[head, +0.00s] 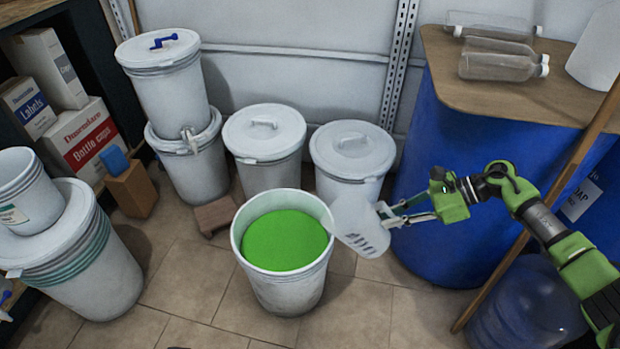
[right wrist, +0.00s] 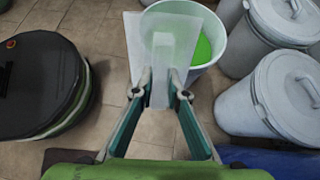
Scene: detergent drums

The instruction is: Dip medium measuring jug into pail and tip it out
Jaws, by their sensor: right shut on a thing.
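The open white pail (head: 283,290) stands on the floor in the middle of the head view, with bright green liquid (head: 286,240) inside. The translucent measuring jug (head: 362,226) with dark graduation marks is in my right gripper (head: 388,213), just right of the pail's rim and tilted. The right gripper is shut on the jug. In the right wrist view the jug (right wrist: 160,60) is between the fingers (right wrist: 160,92) and partly covers the pail (right wrist: 214,48). I cannot tell whether the jug holds liquid. My left gripper is not in view.
Lidded white pails (head: 264,135) (head: 352,160) stand behind the open pail. A blue drum (head: 440,215) with a board and clear bottles stands at right, beside a leaning wooden pole (head: 545,215). Stacked pails (head: 105,270) stand at left. Floor tiles (head: 185,285) left of the open pail are clear.

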